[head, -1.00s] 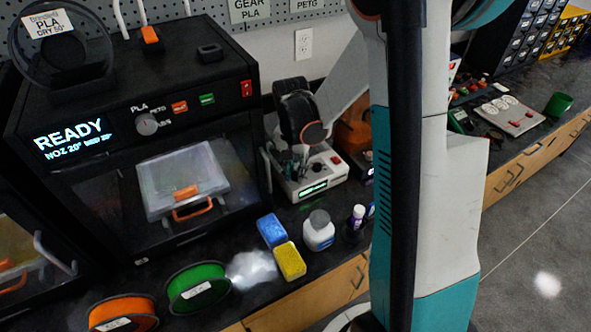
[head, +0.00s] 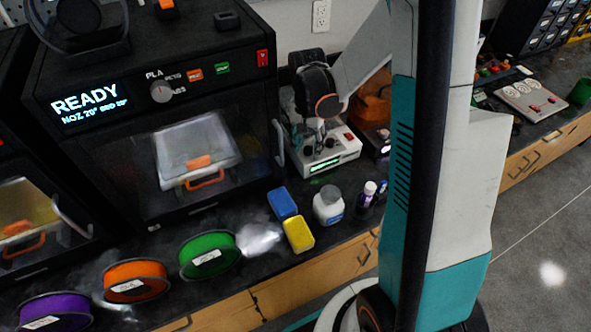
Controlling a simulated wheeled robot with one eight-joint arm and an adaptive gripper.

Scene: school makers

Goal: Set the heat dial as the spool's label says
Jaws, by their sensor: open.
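The heat dial (head: 162,92) is a small grey knob on the front of the black printer (head: 85,165), among the marks PLA, PETG and ABS. Its pointer is too small to read. Filament spools lie flat on the bench: purple (head: 75,312), orange (head: 151,270) and green (head: 222,243). Each has a white label, too small to read here. My gripper (head: 318,130) is open and hangs below my dark wrist, in front of a white bench device. It is right of the printer, well away from the dial, and touches neither dial nor spools.
The printer display (head: 92,103) reads READY. Blue (head: 282,203) and yellow (head: 298,234) blocks and a white bottle (head: 328,205) stand near the bench edge. The white device (head: 335,160) has a red switch. A printer with an orange handle stands at left. Floor is clear at right.

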